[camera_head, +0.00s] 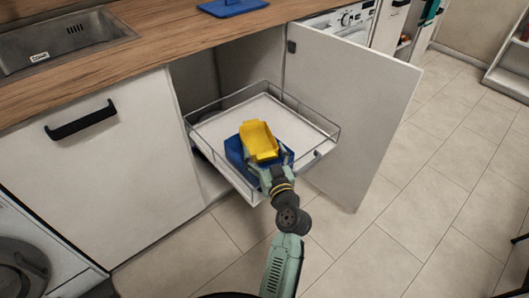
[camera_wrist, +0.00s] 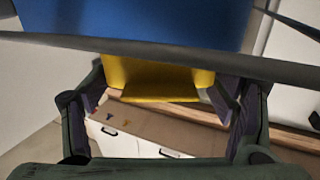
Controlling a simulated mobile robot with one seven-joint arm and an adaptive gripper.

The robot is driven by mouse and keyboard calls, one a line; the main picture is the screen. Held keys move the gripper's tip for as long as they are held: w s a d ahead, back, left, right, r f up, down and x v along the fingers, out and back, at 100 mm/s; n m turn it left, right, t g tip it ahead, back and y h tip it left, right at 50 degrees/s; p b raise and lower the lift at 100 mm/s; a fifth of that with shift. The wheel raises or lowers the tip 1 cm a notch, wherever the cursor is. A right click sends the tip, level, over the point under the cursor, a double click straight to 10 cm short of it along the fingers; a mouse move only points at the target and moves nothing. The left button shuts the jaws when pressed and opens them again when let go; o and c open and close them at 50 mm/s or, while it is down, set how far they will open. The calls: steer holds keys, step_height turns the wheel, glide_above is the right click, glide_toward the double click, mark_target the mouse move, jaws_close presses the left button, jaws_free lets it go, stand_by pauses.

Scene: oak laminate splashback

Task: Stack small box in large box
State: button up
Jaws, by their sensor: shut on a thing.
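The small yellow box (camera_head: 259,142) is over the larger blue box (camera_head: 234,152) in the head view. The yellow box looks tilted, and I cannot tell whether it rests inside the blue one. My gripper (camera_head: 271,168) is at the near side of the boxes, shut on the yellow box. In the wrist view the yellow box (camera_wrist: 155,78) is between the two fingers, and the blue box (camera_wrist: 140,18) fills the top. The gripper and the yellow box hide much of the blue box and its inside.
A pulled-out wire-railed tray (camera_head: 210,130) is under the boxes, with bare floor at its back. An open white cabinet door (camera_head: 345,120) stands close on the right. The wooden counter (camera_head: 120,68) is above, left. A grey bar (camera_wrist: 150,48) crosses the wrist view.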

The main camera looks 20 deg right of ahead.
steer(key=shift+f+b, duration=0.3)
steer(key=shift+b, duration=0.05)
steer(key=o, duration=1.2)
steer(key=shift+c, duration=0.2)
steer(key=shift+r, duration=0.1)
